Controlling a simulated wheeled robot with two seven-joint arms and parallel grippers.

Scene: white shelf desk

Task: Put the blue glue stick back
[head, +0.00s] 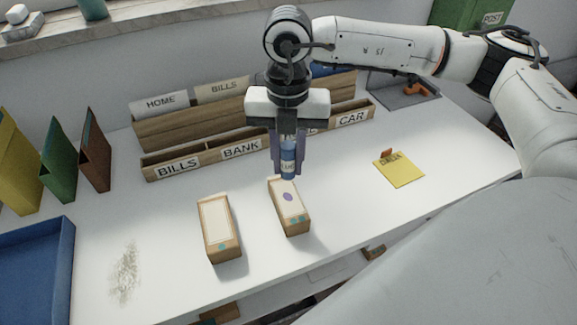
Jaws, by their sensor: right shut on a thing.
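My right gripper (288,163) points straight down over the middle of the white desk. It is shut on the blue glue stick (288,158), which stands upright between the fingers. The glue stick is at the far end of a small wooden box (291,221) with a pale top, a purple oval and blue-green dots at its near end. I cannot tell whether the stick touches the box. My left gripper is not in view.
Wooden label holders (197,167) marked BILLS, BANK and CAR stand behind the gripper. A yellow note (400,169) lies to the right. Folders (60,164) and a blue tray (62,262) are at left. Pale crumbs (126,272) lie at the front left.

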